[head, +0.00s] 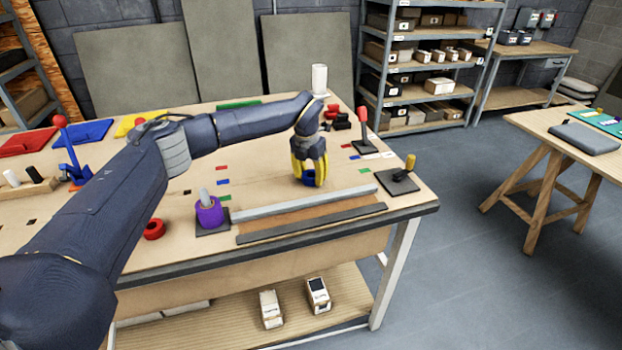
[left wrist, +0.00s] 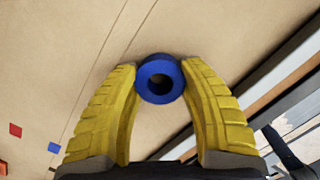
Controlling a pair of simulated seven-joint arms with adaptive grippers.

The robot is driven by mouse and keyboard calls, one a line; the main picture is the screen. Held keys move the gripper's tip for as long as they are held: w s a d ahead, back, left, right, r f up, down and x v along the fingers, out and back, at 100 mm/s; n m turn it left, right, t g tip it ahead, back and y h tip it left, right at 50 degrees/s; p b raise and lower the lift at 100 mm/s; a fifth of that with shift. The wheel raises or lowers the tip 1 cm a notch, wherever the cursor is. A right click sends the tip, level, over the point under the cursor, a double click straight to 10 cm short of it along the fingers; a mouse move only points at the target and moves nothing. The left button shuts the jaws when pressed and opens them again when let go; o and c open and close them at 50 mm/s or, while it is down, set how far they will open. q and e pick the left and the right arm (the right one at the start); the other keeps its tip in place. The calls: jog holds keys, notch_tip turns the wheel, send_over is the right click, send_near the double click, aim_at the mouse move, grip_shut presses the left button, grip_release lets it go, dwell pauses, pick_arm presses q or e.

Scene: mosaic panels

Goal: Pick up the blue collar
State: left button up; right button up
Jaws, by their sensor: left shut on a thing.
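The blue collar (head: 309,180) is a short ring with a round hole, between the yellow fingers of my left gripper (head: 311,179). In the left wrist view, the collar (left wrist: 160,79) sits at the fingertips of the left gripper (left wrist: 160,82), with a finger touching each side. The gripper is shut on it and points down over the wooden table (head: 270,180). The fingers hide part of the collar in the head view, and I cannot tell whether it touches the tabletop. My right gripper is not in view.
A purple collar (head: 209,213) sits on a post at the front. A red collar (head: 154,229) lies to its left. Grey rails (head: 310,204) run along the front edge. A post with a yellow top (head: 409,164) and one with a red top (head: 361,117) stand right.

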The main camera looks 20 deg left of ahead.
pick_arm(q)
grip_shut()
notch_tip(320, 180, up, 27)
dwell(1.1)
dwell(0.4)
